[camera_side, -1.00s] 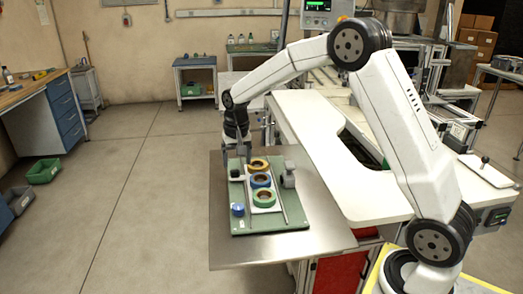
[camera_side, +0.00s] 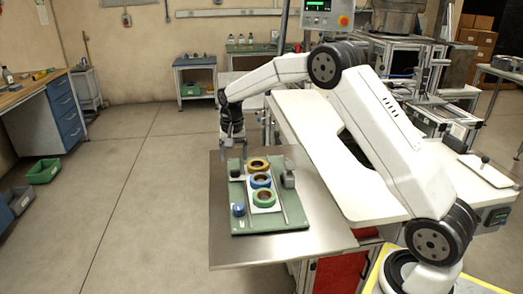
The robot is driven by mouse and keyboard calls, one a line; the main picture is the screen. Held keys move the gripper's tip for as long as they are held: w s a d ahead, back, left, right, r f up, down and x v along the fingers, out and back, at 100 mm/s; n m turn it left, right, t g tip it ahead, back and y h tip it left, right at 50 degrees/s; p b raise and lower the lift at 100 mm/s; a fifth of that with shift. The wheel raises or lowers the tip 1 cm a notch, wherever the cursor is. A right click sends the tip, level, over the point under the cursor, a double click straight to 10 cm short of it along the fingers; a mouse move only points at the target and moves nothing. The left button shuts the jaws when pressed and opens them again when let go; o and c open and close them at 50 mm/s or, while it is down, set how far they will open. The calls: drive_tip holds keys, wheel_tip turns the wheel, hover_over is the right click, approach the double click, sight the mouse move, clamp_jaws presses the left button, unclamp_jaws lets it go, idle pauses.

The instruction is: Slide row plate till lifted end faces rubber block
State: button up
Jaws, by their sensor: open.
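The row plate (camera_side: 258,210) is a pale strip lying on a green board (camera_side: 290,223). It carries a yellow reel (camera_side: 258,164), a blue reel (camera_side: 261,181) and a green reel (camera_side: 264,199) in a row. A small dark block (camera_side: 235,171) at the board's left edge may be the rubber block. A grey block (camera_side: 288,178) stands at the board's right side. My gripper (camera_side: 233,155) is open above the board's far left corner, left of the yellow reel. I cannot tell which plate end is lifted.
A small blue round piece (camera_side: 238,210) sits at the board's near left. Thin rails flank the row. The board lies on a bare metal table (camera_side: 230,250), with free room in front. A white worktop (camera_side: 345,180) is to the right.

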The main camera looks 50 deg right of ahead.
sight(235, 169)
drive_tip(key=shift+f, duration=3)
clamp_jaws()
drive_tip(key=shift+r, duration=0.1)
